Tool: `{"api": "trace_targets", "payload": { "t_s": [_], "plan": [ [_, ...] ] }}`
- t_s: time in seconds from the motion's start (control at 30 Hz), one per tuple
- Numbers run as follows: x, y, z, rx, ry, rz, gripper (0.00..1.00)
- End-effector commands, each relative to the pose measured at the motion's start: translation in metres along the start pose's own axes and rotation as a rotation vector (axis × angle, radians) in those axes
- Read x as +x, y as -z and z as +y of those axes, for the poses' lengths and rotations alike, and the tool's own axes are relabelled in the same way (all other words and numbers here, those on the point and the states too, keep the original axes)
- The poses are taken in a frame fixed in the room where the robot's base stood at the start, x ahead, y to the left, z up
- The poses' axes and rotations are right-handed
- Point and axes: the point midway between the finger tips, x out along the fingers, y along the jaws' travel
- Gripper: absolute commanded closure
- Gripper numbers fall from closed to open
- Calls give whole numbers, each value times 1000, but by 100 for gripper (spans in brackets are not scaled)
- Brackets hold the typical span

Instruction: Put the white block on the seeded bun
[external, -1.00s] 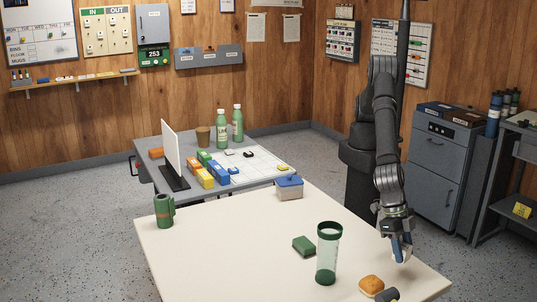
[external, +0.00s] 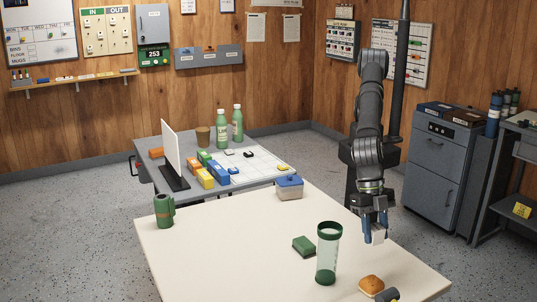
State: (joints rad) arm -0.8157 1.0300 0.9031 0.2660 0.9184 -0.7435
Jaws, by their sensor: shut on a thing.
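My gripper (external: 375,222) is above the right part of the cream table (external: 230,250), fingers pointing down. It is shut on the white block (external: 377,237), which shows between and below the blue-grey fingertips. The block looks held above the table, though its exact height is hard to tell. The seeded bun (external: 371,284), small and golden brown, sits on the table near the front right edge. In the picture it lies below the held block, with a clear gap between them. The seeds are too small to make out.
A tall clear tumbler with green rims (external: 328,252) stands left of the bun. A dark cylinder (external: 386,295) lies close beside the bun.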

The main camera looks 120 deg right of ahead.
Motion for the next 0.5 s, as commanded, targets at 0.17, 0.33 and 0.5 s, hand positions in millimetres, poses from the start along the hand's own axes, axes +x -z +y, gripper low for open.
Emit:
{"api": "trace_targets", "payload": {
  "t_s": [0.17, 0.33, 0.5],
  "plan": [
    [3, 30, 11, 135, -58, 13, 88],
    [3, 44, 17, 213, -89, 22, 88],
    [15, 42, 18, 234, -95, 23, 88]
  ]
}}
